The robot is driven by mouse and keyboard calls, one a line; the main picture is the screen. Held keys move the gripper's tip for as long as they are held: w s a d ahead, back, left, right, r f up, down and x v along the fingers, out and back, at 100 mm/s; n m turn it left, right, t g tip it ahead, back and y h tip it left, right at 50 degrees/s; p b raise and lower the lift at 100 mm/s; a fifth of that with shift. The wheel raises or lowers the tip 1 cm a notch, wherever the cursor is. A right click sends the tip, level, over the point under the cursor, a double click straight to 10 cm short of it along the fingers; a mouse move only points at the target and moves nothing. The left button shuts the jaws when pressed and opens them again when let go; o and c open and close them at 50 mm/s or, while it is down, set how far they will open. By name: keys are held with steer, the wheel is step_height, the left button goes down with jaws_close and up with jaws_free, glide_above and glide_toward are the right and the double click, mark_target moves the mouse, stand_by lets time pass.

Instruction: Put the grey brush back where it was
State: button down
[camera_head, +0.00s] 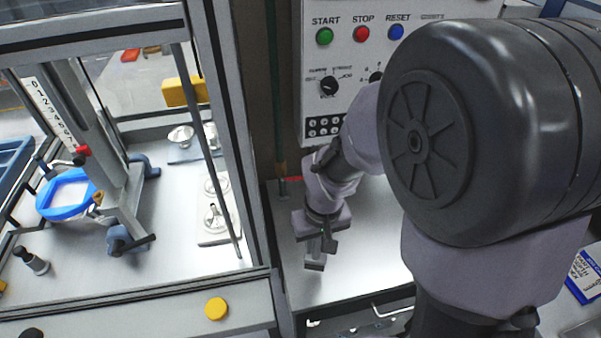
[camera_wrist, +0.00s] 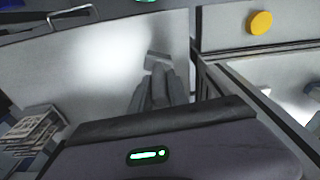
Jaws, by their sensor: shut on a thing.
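My gripper (camera_head: 322,238) points down over the pale worktop (camera_head: 385,272) below the control panel. It is shut on the grey brush (camera_head: 315,262), a small part of which shows beneath the fingers. In the wrist view, my gripper (camera_wrist: 156,70) has its fingers together, and the end of the brush (camera_wrist: 157,56) sticks out past the tips. Most of the brush is hidden by the fingers. I cannot tell whether the brush touches the worktop.
A framed enclosure (camera_head: 240,170) stands left of my gripper, with a blue ring (camera_head: 66,212) and metal parts inside. A yellow button (camera_head: 216,309) is on its front. The control panel (camera_head: 345,45) is behind. A blue-and-white box (camera_head: 583,277) lies at right. The worktop around the brush looks clear.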

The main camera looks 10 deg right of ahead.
steer(key=shift+w+d, duration=0.35)
steer(key=f, duration=0.1)
steer(key=f+b, duration=0.1)
steer(key=f, duration=0.1)
steer(key=shift+w+d+f, duration=0.3)
steer(key=shift+w+d, duration=0.05)
steer(key=shift+d, duration=0.05)
steer(key=shift+b, duration=0.3)
steer(key=shift+f, duration=0.25)
steer(key=c, duration=1.3)
jaws_free()
steer(key=shift+r, duration=0.1)
steer(key=shift+r, duration=0.1)
